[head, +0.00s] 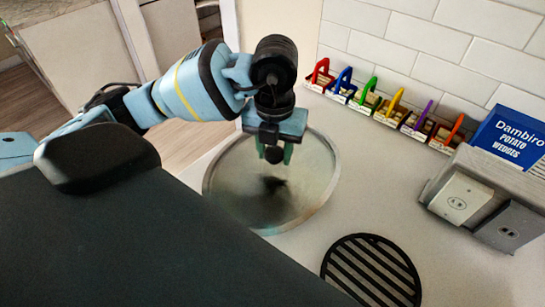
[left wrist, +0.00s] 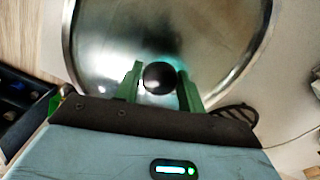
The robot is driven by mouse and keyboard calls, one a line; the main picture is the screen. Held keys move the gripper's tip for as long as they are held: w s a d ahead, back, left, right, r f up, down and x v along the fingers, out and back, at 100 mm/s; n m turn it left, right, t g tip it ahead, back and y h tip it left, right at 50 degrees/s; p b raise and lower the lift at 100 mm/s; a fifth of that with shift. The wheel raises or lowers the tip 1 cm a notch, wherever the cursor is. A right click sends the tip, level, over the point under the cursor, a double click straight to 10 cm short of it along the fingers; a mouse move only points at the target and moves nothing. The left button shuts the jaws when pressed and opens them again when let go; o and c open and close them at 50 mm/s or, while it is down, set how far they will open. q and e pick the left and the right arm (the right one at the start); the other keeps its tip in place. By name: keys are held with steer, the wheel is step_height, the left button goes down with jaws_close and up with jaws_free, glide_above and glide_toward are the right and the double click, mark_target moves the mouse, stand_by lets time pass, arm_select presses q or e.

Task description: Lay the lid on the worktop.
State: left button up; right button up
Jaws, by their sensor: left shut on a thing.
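The lid (head: 235,180) is a round, see-through disc with a metal rim and a dark knob (head: 274,155). My left gripper (head: 274,148) comes down over its middle and is shut on the knob. In the left wrist view the green fingers stand on either side of the knob (left wrist: 159,78), with the lid (left wrist: 205,45) spread beyond them. The lid is over the left part of the pale worktop (head: 385,195); I cannot tell whether it touches the surface. My right gripper is not in view.
A black slatted trivet (head: 372,270) lies to the lid's lower right. Several small colored-handled holders (head: 376,100) line the tiled wall.

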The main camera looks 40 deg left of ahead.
mark_target(273, 159)
arm_select(q)
steer(key=f, duration=0.3)
steer(key=shift+w+a, duration=0.2)
steer(key=shift+a, duration=0.2)
steer(key=shift+f, duration=0.25)
steer(key=shift+f, duration=0.1)
steer(key=o, duration=1.3)
step_height(273, 159, up, 11)
steer(key=shift+f+p, duration=0.1)
steer(key=shift+p, duration=0.45)
steer(key=shift+r, duration=0.7)
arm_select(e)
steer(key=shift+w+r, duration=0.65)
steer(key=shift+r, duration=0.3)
